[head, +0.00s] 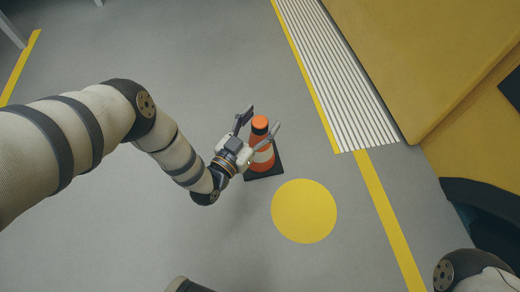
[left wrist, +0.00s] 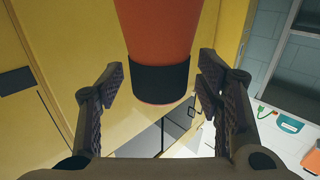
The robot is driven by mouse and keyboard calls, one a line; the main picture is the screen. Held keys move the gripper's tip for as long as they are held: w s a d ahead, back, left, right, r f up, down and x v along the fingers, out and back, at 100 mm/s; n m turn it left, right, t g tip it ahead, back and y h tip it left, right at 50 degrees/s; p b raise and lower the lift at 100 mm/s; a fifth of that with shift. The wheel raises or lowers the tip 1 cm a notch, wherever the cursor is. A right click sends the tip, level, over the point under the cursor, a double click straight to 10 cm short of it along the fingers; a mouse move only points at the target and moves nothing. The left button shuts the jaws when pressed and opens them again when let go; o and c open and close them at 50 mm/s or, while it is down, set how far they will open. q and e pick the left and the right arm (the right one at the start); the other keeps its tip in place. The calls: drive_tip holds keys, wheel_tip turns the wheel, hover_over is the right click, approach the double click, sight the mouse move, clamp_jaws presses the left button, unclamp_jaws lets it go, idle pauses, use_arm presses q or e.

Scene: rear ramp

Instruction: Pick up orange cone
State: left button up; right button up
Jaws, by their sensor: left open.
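The orange cone (head: 262,157) stands upright on the grey floor. It has a white band, a dark band near its top and a dark square base. My left gripper (head: 263,118) is open at the cone's upper part, with its fingers reaching to either side. In the left wrist view the cone (left wrist: 158,28) appears upside down between the open fingers of my left gripper (left wrist: 158,73). Gaps show on both sides of the dark band, and neither finger appears to touch it. The cone's base is out of that view. My right gripper is not in view.
A flat yellow circle (head: 304,211) lies on the floor right of the cone. A white ribbed strip (head: 335,70) with yellow edge lines borders a large yellow body (head: 430,60) at right. Open grey floor lies behind the cone. The left wrist view shows a white surface (left wrist: 278,150) with small items.

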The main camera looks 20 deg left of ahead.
use_arm(q)
clamp_jaws()
drive_tip(key=shift+r, duration=0.1)
